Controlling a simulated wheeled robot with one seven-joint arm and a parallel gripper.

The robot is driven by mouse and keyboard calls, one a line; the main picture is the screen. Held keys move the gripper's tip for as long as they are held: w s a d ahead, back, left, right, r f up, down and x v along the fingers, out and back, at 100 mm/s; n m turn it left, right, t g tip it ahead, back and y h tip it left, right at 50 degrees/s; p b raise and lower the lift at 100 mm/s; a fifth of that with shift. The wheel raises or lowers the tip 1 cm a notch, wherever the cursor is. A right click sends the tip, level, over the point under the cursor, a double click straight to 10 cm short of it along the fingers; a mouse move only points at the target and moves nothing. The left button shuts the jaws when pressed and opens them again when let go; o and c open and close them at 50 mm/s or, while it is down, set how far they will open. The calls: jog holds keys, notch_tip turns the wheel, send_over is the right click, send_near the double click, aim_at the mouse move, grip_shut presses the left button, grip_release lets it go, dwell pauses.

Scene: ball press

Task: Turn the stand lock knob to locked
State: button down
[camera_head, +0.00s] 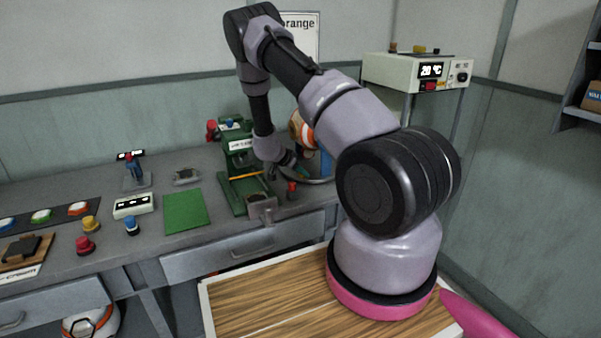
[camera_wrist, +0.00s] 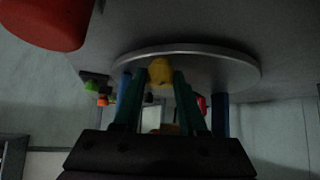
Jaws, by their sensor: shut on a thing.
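A yellow knob (camera_wrist: 160,71) sits on a round grey base plate (camera_wrist: 235,68) in the wrist view. I take it to be the stand lock knob. My gripper (camera_wrist: 158,82) has its two dark green fingers on either side of it, shut on it. Blue uprights (camera_wrist: 220,115) of the stand show beside the fingers. In the head view my gripper (camera_head: 298,166) reaches down at the stand, whose blue part (camera_head: 326,163) stands behind it; the knob is hidden there. I cannot read any lock marking.
A green press (camera_head: 238,165) stands just left of my gripper, and an orange and white ball (camera_head: 301,130) is behind it. A small red-topped thing (camera_head: 292,188) stands close in front. A green mat (camera_head: 185,211) and several buttons lie further left.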

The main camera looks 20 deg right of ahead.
jog(key=shift+c, duration=2.3)
grip_release()
jog(key=v, duration=1)
jog(key=shift+a+r, duration=0.25)
jog(key=shift+r, duration=0.05)
jog(key=shift+s, duration=0.25)
